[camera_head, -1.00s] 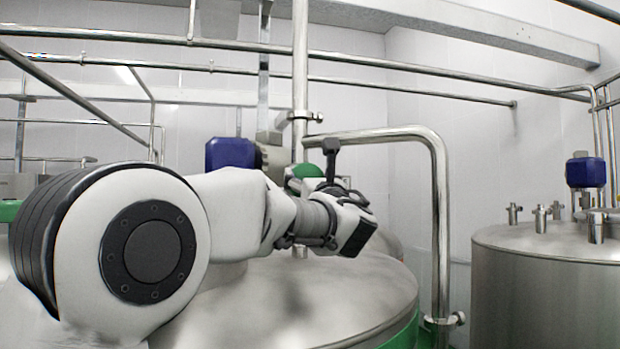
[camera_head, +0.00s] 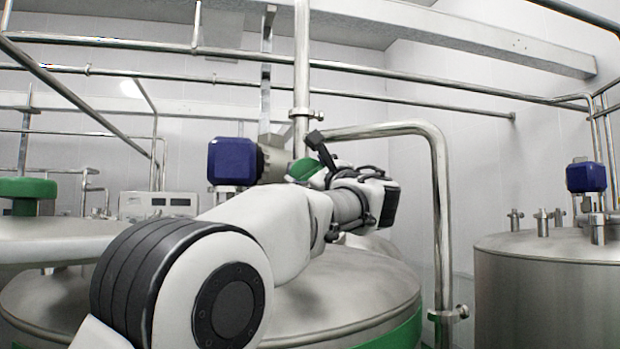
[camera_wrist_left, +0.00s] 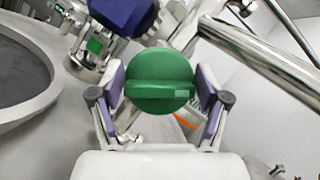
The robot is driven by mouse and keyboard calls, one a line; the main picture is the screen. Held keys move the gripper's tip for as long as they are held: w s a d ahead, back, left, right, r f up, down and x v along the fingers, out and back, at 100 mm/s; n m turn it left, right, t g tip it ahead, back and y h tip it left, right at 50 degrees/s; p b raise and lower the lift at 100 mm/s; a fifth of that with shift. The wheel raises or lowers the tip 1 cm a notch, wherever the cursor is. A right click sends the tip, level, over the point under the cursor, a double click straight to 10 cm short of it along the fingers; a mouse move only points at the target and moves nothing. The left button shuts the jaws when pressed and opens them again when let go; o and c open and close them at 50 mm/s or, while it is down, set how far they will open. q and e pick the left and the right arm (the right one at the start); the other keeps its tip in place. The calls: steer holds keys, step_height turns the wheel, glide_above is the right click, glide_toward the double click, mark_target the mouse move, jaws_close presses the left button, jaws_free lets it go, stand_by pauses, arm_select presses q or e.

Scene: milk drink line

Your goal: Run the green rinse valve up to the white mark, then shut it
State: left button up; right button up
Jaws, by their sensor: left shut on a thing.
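The green rinse valve knob (camera_wrist_left: 160,62) is round with a raised bar across its face and fills the middle of the left wrist view. The bar lies nearly level and has a small pale patch near its right end. My left gripper (camera_wrist_left: 159,90) has one finger on each side of the knob and is shut on it. In the head view the green knob (camera_head: 306,171) shows partly behind my left wrist, above the central tank. Part of an orange and white label (camera_wrist_left: 190,122) shows behind the knob; I cannot make out a white mark on it. My right gripper is not in view.
A blue motor housing (camera_head: 232,161) stands just left of the knob. A bent steel pipe (camera_head: 438,200) runs down to the right. A steel tank (camera_head: 550,290) stands at right, and another green knob (camera_head: 28,188) is at far left.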

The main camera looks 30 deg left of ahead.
arm_select(q)
steer(key=shift+a+n+g, duration=0.1)
steer(key=shift+n+g, duration=0.9)
steer(key=shift+n, duration=1.3)
steer(key=o, duration=1.1)
steer(key=shift+c, duration=0.2)
steer(key=shift+w+a+f, duration=0.2)
steer(key=shift+w+f, duration=0.05)
steer(key=shift+w, duration=0.15)
steer(key=v, duration=1.2)
steer(key=shift+r, duration=0.1)
